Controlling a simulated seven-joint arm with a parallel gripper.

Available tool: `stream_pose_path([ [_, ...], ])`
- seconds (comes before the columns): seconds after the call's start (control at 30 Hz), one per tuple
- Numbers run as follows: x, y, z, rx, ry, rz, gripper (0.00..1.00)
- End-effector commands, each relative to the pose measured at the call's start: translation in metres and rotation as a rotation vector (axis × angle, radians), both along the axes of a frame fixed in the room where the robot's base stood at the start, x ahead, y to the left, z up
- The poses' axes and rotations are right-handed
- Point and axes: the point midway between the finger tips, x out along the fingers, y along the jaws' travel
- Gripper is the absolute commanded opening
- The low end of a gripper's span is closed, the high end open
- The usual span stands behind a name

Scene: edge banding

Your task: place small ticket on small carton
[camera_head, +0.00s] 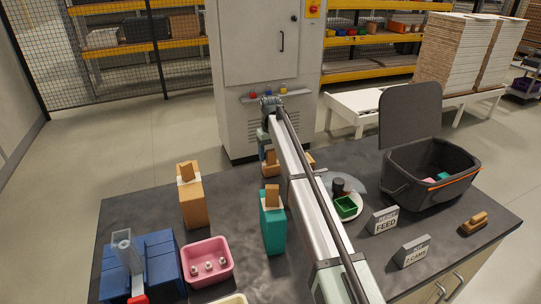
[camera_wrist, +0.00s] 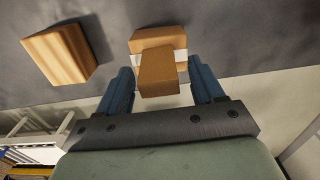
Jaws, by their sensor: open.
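In the wrist view, a small brown carton (camera_wrist: 158,38) with a white band lies on the dark table. A small brown ticket-like piece (camera_wrist: 158,75) overlaps the carton's near side; it seems to rest against it, but I cannot tell the exact contact. My gripper (camera_wrist: 160,85) is open, its two blue fingers either side of this piece with gaps. In the head view, the carton (camera_head: 268,158) shows partly behind my arm. Brown pieces also stand in the top of an orange holder (camera_head: 192,205) and a teal holder (camera_head: 273,230).
A wood-coloured block (camera_wrist: 58,52) lies beside the carton. On the table are a pink bin (camera_head: 208,250), a blue box (camera_head: 155,255), a green tray (camera_head: 346,207), a FEED sign (camera_head: 383,221), another sign (camera_head: 412,251) and an open black crate (camera_head: 400,185). The front right has some free room.

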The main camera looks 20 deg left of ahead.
Motion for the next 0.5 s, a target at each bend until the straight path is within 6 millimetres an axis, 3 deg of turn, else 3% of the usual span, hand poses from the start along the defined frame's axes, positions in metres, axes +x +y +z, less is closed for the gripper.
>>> stream_pose_path([
  [0.5, 0.001, 0.001, 0.089, 0.001, -0.001, 0.0, 0.67],
])
